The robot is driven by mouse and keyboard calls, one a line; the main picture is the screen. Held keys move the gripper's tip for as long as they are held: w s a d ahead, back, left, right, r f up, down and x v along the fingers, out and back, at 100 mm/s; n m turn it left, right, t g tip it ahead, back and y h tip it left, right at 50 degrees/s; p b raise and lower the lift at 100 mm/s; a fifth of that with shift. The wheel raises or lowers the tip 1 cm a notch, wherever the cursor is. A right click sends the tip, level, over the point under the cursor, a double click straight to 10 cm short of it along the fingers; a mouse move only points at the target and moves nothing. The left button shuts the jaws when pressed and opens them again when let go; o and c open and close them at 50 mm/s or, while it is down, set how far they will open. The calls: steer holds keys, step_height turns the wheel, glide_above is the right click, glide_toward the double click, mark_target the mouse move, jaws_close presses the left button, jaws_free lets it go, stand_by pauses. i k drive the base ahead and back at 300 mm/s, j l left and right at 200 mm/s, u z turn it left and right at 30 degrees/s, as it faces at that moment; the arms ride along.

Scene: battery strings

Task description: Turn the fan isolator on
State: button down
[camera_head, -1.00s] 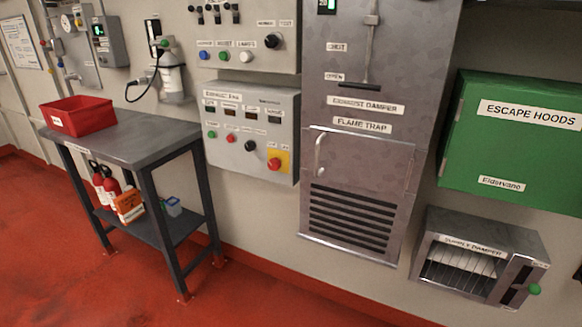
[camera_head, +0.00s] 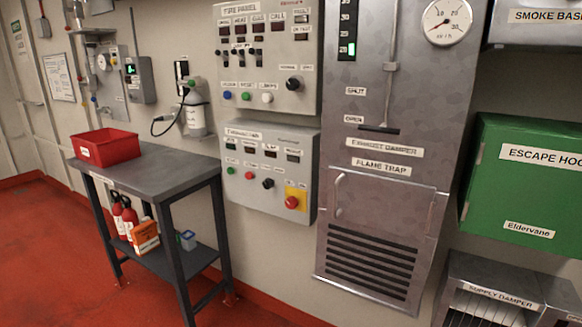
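The lower grey wall box (camera_head: 270,170), which appears to be labelled Exhaust Fan, hangs below the fire panel (camera_head: 266,55). On it are a green button (camera_head: 230,143), a red button (camera_head: 249,175), a black rotary knob (camera_head: 268,184) and a red round control on a yellow plate (camera_head: 296,200). No label reading fan isolator is legible, and the position of these controls cannot be told at this size. My gripper is not in view.
The steel exhaust damper and flame trap cabinet (camera_head: 385,230) stands just right of the box. A grey table (camera_head: 160,175) with a red bin (camera_head: 106,147) is at the left. Green escape hoods (camera_head: 525,185) and a supply damper (camera_head: 490,292) are at right. Red floor is open at lower left.

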mark_target(291, 202)
steer(key=i+j+u, duration=0.15)
steer(key=i+j, duration=0.6)
steer(key=j, duration=0.2)
steer(key=i+j+u, duration=0.1)
steer(key=i+j, duration=0.7)
steer(key=j, duration=0.1)
